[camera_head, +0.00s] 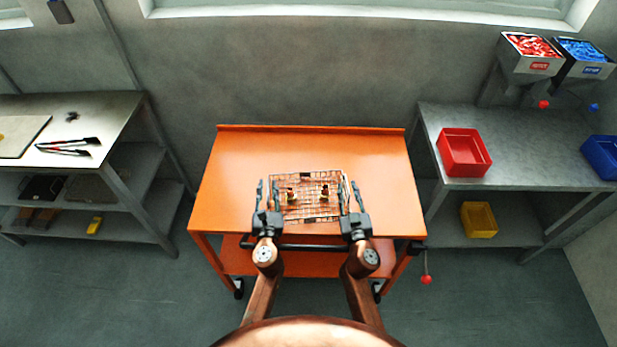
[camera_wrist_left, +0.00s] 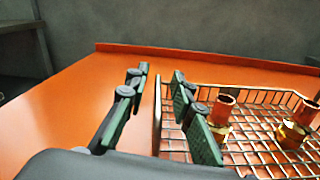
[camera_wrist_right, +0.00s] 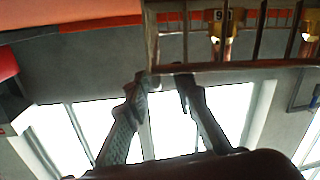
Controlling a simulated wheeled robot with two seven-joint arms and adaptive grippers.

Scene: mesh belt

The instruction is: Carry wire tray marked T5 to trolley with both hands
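The wire tray (camera_head: 306,210) is over the orange trolley top (camera_head: 235,165), near its front. It holds two brass-coloured fittings; no T5 mark is readable. The tray also shows in the left wrist view (camera_wrist_left: 262,97) and along the top of the right wrist view (camera_wrist_right: 240,68). My left gripper (camera_head: 267,185) is open, its fingers on either side of the tray's left side wall with gaps. My right gripper (camera_head: 348,186) is open at the tray's right side. Its fingertips are apart in the right wrist view (camera_wrist_right: 163,80); whether they touch the tray is unclear.
A metal bench (camera_head: 120,110) with black-and-red tools stands left. A grey table (camera_head: 520,130) on the right bears a red bin (camera_head: 464,153) and a blue bin (camera_head: 601,158), with a yellow bin (camera_head: 479,220) below. The trolley top is clear around the tray.

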